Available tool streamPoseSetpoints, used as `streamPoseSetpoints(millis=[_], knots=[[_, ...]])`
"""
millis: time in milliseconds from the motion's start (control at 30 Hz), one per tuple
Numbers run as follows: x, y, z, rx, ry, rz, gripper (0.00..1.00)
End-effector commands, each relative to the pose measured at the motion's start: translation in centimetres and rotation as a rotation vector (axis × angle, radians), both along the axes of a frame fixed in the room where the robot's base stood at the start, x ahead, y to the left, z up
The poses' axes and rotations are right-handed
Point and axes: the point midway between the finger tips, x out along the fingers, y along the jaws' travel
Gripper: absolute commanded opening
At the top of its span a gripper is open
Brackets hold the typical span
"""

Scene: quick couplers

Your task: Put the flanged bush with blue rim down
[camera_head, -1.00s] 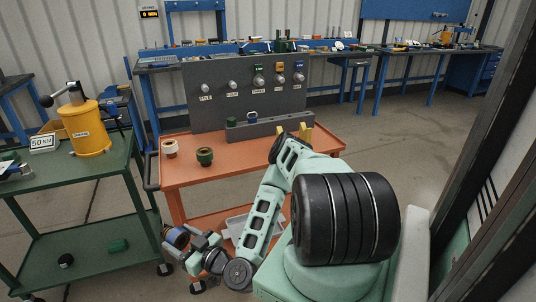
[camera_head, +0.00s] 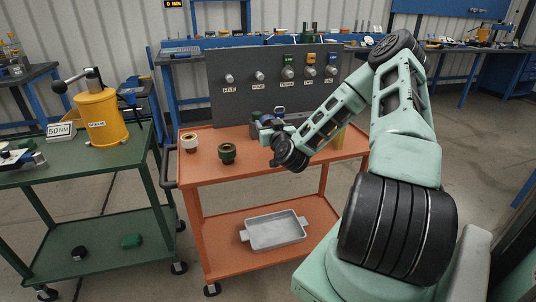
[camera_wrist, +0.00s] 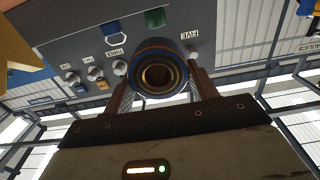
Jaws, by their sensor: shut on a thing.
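The flanged bush with blue rim (camera_wrist: 158,72) is in my gripper (camera_wrist: 160,82), between the two fingers in the wrist view. Its open bore faces the wrist camera, and the blue rim shows around a dark body with a brass-coloured inside. In the head view my gripper (camera_head: 268,128) is above the back of the orange cart (camera_head: 205,172), in front of the grey panel (camera_head: 240,95). The bush is small there and partly hidden by the gripper. I cannot tell whether it touches anything beneath.
A green bush (camera_head: 228,153) and a white bush (camera_head: 189,141) stand on the cart's left side. The panel carries several labelled pegs. A small blue-ringed part (camera_head: 279,110) is by the grey block. A grey tray (camera_head: 274,232) is on the lower shelf. The green cart (camera_head: 100,165) stands left.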

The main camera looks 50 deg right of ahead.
Motion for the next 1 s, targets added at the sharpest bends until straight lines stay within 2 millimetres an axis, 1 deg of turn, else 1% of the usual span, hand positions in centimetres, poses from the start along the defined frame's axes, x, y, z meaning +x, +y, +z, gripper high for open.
streamPoseSetpoints(millis=[33, 200, 367, 600, 700, 1000], knots=[[0.0, 0.0, -1.1, 0.006, 0.002, -0.003, 0.3], [0.0, 0.0, -3.8, 0.004, 0.0, -0.002, 0.3], [0.0, 0.0, -5.0, 0.001, -0.001, -0.001, 0.3], [0.0, 0.0, -8.3, 0.002, 0.001, -0.001, 0.3], [0.0, 0.0, -9.0, 0.001, 0.0, -0.001, 0.3], [0.0, 0.1, -9.2, -0.001, 0.0, 0.001, 0.3]])
